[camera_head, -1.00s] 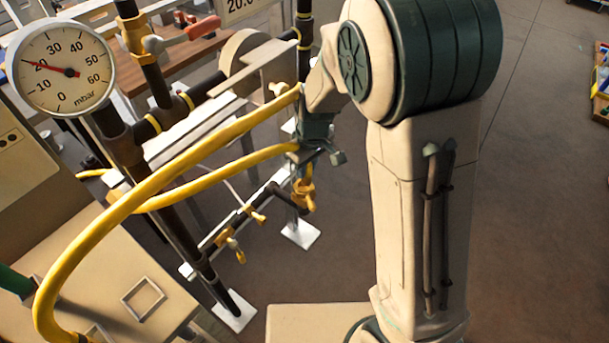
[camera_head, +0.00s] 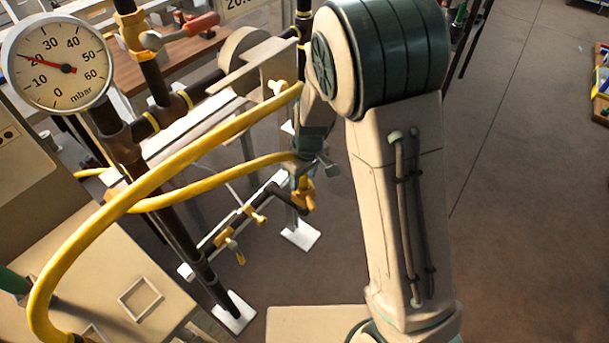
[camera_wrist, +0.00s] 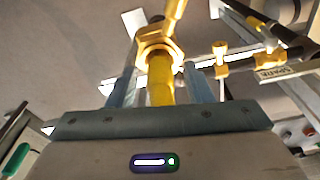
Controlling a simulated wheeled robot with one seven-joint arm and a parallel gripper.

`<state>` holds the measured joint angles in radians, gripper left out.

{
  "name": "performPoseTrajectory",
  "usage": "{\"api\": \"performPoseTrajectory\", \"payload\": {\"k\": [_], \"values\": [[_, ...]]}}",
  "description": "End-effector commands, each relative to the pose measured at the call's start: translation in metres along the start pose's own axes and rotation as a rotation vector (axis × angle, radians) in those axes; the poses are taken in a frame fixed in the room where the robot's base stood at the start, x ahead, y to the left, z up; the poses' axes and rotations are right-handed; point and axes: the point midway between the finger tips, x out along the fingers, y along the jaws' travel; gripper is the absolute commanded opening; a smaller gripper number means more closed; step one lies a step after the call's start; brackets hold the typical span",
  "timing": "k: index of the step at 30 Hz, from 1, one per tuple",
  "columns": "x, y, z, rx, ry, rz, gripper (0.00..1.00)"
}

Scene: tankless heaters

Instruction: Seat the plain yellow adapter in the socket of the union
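In the wrist view, the plain yellow adapter (camera_wrist: 160,82) stands between the two grey fingers of my gripper (camera_wrist: 164,86). The palm hides its near end. Its far end meets or overlaps the brass hex nut of the union (camera_wrist: 160,45); I cannot tell whether it is inside the socket. Narrow gaps seem to show beside the adapter, so finger contact is unclear. In the head view, my gripper (camera_head: 304,172) is just above the brass fittings (camera_head: 303,195) on the dark pipe. The adapter cannot be made out there.
A thick yellow hose (camera_head: 150,180) loops across the left to near my gripper. A pressure gauge (camera_head: 58,62) sits on a dark upright pipe. Yellow-handled valves (camera_head: 228,240) are on the lower pipe run.

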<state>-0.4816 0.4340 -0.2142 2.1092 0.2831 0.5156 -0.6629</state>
Motion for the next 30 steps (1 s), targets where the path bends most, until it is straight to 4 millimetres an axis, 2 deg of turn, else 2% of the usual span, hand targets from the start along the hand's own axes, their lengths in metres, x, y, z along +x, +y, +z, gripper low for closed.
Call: {"api": "performPoseTrajectory", "payload": {"k": [11,14,24,30], "values": [[-0.007,0.0,-0.001,-0.001,0.0,0.0,0.45],[-0.022,0.0,-0.002,0.0,0.004,0.0,0.45],[-0.095,0.0,-0.002,-0.001,0.005,0.001,0.45],[-0.119,0.0,-0.001,-0.001,0.002,0.0,0.45]]}}
